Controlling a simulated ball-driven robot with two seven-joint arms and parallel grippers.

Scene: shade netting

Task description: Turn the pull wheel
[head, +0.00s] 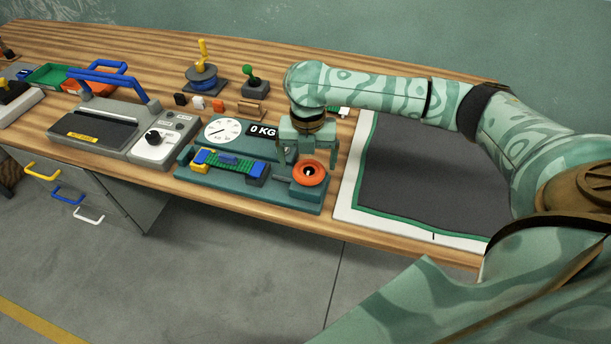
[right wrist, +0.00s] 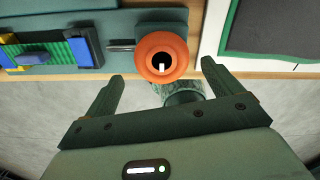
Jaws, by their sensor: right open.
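The pull wheel (head: 298,174) is an orange ring with a dark centre and a small white mark. It sits at the right front of a teal test rig (head: 225,194). It also shows in the right wrist view (right wrist: 145,60). My right gripper (head: 308,158) is open over the wheel, its fingers pointing down. In the right wrist view my right gripper (right wrist: 160,70) has one finger on each side, with the wheel just beyond the tips and nothing held. I cannot tell whether a finger touches it. My left gripper is not in view.
The rig carries a green strip (head: 228,163) between blue-yellow clamps, a white dial (head: 221,130) and a "0 KG" display (head: 263,131). A dark sheet on a white board (head: 348,200) lies right. A blue-handled sealer (head: 95,125) stands left.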

